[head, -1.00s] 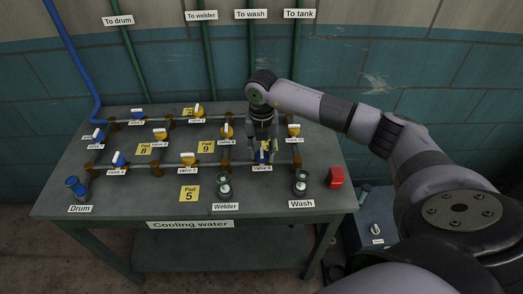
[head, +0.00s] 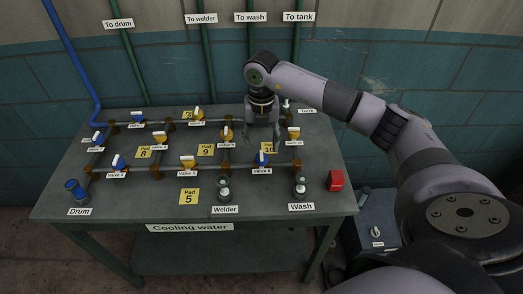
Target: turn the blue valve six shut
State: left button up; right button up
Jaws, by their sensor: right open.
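Blue valve six (head: 262,160) sits on the front pipe of the bench, right of the middle, with its label below it. Its pale handle stands up from the blue body; its exact turn is too small to tell. My right gripper (head: 264,138) is open and empty, pointing down just behind and above the valve, apart from it. My left gripper is not in view.
Yellow valves stand close by, one to the left (head: 226,134) and one to the right (head: 293,134). The Welder (head: 223,190) and Wash (head: 300,188) fittings stand in front. A red block (head: 336,180) lies near the right edge of the bench (head: 130,197).

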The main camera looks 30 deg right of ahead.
aim_at(261, 155)
notch_tip(261, 155, up, 7)
jog(key=shift+f, duration=0.2)
dwell(0.5)
